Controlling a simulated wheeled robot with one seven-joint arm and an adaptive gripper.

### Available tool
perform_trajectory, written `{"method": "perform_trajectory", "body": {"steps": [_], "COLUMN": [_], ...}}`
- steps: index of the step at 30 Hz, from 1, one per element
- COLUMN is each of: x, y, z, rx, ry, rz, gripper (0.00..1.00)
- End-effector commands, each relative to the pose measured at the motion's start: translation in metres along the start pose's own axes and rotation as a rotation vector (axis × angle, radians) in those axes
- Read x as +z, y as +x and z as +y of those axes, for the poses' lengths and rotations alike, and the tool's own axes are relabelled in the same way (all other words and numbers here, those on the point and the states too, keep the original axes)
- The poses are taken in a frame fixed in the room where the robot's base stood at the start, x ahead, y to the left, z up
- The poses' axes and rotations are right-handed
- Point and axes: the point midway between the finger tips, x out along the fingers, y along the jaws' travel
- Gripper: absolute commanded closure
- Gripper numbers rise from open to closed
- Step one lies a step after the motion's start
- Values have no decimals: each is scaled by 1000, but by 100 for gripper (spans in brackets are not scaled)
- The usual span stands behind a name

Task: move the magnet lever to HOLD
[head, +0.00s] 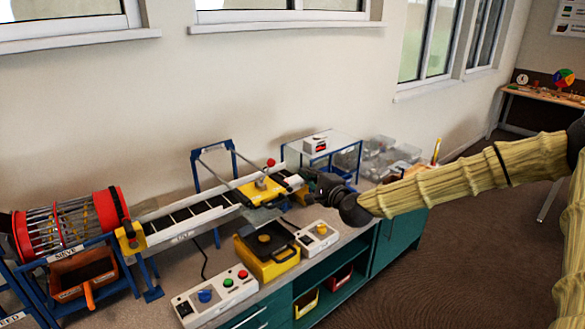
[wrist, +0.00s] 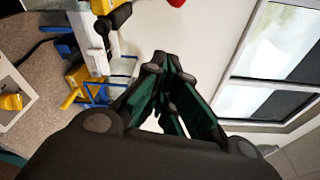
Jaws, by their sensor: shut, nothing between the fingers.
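A yellow magnet unit (head: 258,192) sits over the belt's right part. A lever with a red ball knob (head: 270,163) stands up from it; I take this as the magnet lever. No HOLD mark is readable. My gripper (head: 312,180) is to the right of the yellow unit, at about belt height, apart from the red knob. In the wrist view my gripper (wrist: 166,80) has its fingers together with nothing between them. A red round piece, likely the knob (wrist: 177,2), is cut off at the top edge there, beyond the fingertips.
The conveyor belt (head: 190,213) slopes up from the red sieve drum (head: 70,223). In front are a yellow box (head: 265,262), a white button panel (head: 216,297) and a smaller panel (head: 318,237). A clear-topped blue stand (head: 345,145) and grey bins (head: 388,160) stand behind my gripper.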

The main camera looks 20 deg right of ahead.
Motion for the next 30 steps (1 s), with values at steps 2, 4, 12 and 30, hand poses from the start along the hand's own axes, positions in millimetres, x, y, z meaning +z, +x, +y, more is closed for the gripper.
{"method": "perform_trajectory", "body": {"steps": [2, 4, 12, 30], "x": [1, 1, 2, 23], "y": [6, 14, 54, 91], "z": [0, -1, -1, -1], "rx": [2, 1, 1, 2], "ry": [-1, -2, -2, -1], "rz": [0, 0, -1, -3], "gripper": [100, 100, 100, 100]}}
